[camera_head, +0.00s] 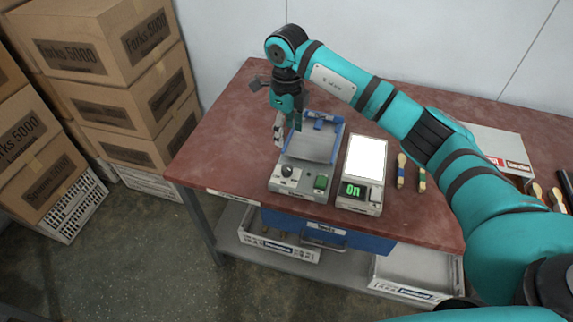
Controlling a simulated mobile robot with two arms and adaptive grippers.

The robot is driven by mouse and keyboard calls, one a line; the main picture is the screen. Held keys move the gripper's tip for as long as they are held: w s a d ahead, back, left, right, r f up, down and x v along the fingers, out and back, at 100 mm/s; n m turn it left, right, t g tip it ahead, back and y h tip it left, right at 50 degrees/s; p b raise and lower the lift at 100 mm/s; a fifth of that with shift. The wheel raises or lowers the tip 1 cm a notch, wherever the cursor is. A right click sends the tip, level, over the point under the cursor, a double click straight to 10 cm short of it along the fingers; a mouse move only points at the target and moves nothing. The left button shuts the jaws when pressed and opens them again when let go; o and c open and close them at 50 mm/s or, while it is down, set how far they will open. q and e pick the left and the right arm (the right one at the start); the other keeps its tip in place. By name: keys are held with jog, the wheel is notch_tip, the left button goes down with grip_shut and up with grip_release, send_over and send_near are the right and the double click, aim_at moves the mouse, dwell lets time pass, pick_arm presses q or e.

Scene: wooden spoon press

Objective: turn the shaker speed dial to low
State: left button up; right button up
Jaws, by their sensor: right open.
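The shaker (302,190) is a grey box with a blue-rimmed tray (334,139) on its back part, standing on the red table. Its front panel carries a black round dial (287,171) on the left and a green button (320,183) on the right. The dial's setting is too small to read. My right gripper (280,136) points down at the tray's left side, behind and above the dial and apart from it. It is open, and I see nothing held. My left gripper is out of view.
A white-topped device (367,160) with a green "On" display (353,190) stands just right of the shaker. Wooden spoons (401,170) lie farther right, near my right arm. Cardboard boxes (110,45) are stacked at the left. The table (225,150) is clear left of the shaker.

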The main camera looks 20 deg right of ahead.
aim_at(287, 168)
notch_tip(287, 168, down, 14)
jog(key=p, duration=0.2)
jog(key=shift+f+p, duration=0.1)
jog(key=shift+p, duration=0.2)
grip_shut()
